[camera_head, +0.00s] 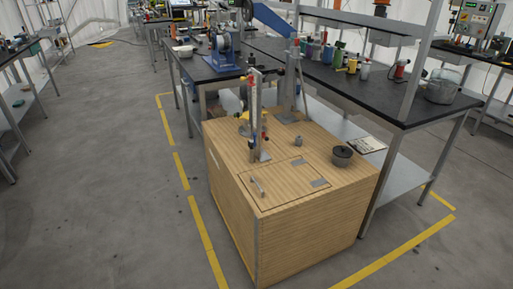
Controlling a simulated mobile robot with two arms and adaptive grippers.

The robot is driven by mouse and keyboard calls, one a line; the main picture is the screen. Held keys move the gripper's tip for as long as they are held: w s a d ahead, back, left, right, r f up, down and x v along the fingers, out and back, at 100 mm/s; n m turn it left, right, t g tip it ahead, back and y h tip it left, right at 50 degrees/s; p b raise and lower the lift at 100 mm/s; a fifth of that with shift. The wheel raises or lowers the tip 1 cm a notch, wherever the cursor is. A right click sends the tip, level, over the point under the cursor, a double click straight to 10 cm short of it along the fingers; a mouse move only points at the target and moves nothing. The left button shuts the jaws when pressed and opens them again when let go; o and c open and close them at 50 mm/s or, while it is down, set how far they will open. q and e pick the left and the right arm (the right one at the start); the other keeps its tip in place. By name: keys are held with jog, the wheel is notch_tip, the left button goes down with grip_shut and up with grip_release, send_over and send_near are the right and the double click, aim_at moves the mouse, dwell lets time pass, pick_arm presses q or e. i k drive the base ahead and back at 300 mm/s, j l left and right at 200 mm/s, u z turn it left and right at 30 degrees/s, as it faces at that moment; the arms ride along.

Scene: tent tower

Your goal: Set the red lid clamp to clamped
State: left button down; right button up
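A wooden box (300,225) stands on the floor in the middle of the view. Its top has a framed panel with a small grey handle (257,186). A grey upright post (255,115) on the box top has a small red part (250,80) near its upper end. A second grey post (290,85) behind it also has red near its top. These parts are too small for me to tell which is the red lid clamp or how it is set. Neither of my grippers is in view.
A black-topped bench (345,83) with bottles and a clear pot (441,88) stands behind and right of the box. A dark round knob (342,156) sits on the box top. Yellow floor tape (208,240) runs around it. The grey floor at left is clear.

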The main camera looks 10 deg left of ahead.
aim_at(264, 136)
jog(key=z, duration=1.45)
jog(key=i+j, duration=0.1)
jog(key=j, duration=0.5)
jog(key=i+j, duration=0.1)
jog(key=j, duration=0.45)
jog(key=i+j, duration=0.1)
jog(key=j, duration=0.5)
jog(key=i+j, duration=0.1)
jog(key=j, duration=0.45)
jog(key=i+j, duration=0.1)
jog(key=j, duration=0.5)
jog(key=i+j, duration=0.1)
jog(key=j, duration=0.45)
jog(key=i+j, duration=0.1)
jog(key=j, duration=0.5)
jog(key=i+j, duration=0.1)
jog(key=j, duration=0.45)
